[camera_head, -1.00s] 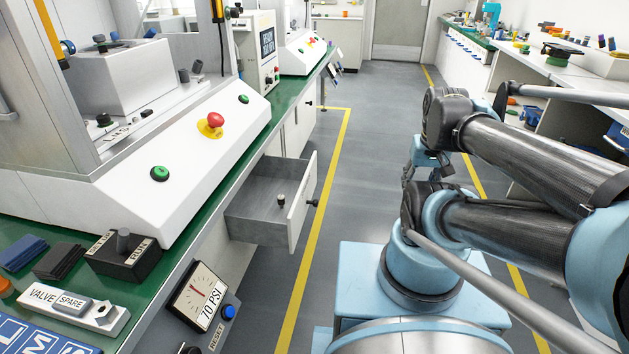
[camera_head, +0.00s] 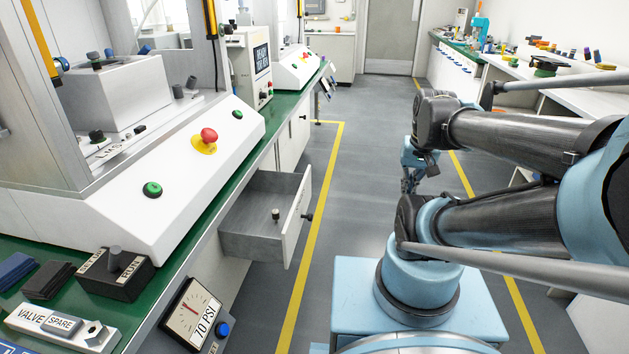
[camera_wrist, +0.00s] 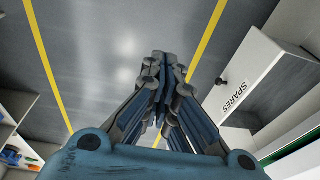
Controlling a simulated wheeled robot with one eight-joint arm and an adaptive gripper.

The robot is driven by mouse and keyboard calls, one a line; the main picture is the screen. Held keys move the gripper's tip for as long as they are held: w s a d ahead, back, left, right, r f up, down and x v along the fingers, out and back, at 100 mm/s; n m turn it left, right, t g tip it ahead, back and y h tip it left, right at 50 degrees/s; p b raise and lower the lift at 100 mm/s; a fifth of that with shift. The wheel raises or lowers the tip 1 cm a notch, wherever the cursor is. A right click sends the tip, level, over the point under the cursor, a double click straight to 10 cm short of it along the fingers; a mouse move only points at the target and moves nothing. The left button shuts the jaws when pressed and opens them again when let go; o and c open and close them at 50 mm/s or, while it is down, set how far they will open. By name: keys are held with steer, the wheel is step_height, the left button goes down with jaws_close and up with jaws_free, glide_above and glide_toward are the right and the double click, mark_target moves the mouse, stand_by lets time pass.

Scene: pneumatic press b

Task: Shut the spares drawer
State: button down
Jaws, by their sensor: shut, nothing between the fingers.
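The spares drawer (camera_head: 250,241) stands pulled out from under the green-topped bench in the head view. Its white front panel (camera_head: 297,222) has a dark knob (camera_head: 307,217) facing the aisle. A small dark-topped fitting (camera_head: 276,216) is inside the drawer. In the wrist view the drawer front (camera_wrist: 262,85), marked SPARES, is at the right, with its knob (camera_wrist: 220,82) showing. My gripper (camera_wrist: 158,60) is shut and empty, over the floor and apart from the drawer front. In the head view my gripper (camera_head: 408,188) hangs in the aisle, to the right of the drawer, partly blurred into my arm.
The press bench (camera_head: 225,205) runs along the left, with a gauge (camera_head: 190,312) on its front edge. White benches (camera_head: 525,115) line the right. The floor (camera_head: 350,190) between the yellow lines is clear.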

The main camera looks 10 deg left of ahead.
steer(key=w+a+r+m+y, duration=0.15)
steer(key=w+a+m, duration=0.35)
steer(key=w, duration=0.9)
steer(key=w+a+r+m+y, duration=0.1)
steer(key=w+a+m+y, duration=0.3)
steer(key=w, duration=1)
steer(key=w+a+f+m+y, duration=0.1)
steer(key=w+a+f+m, duration=0.2)
steer(key=w+f, duration=0.35)
steer(key=w+a+f+m+g+y, duration=0.1)
steer(key=w+a+f+m, duration=0.15)
steer(key=w+f, duration=0.4)
steer(key=w+a+f+m+y, duration=0.1)
steer(key=w+a+f+m, duration=0.2)
steer(key=w+f, duration=0.35)
steer(key=a+f, duration=0.6)
steer(key=a, duration=0.4)
steer(key=shift+w+a+f, duration=0.15)
steer(key=shift+w+a, duration=0.2)
steer(key=shift+w, duration=0.1)
steer(key=shift+m, duration=0.25)
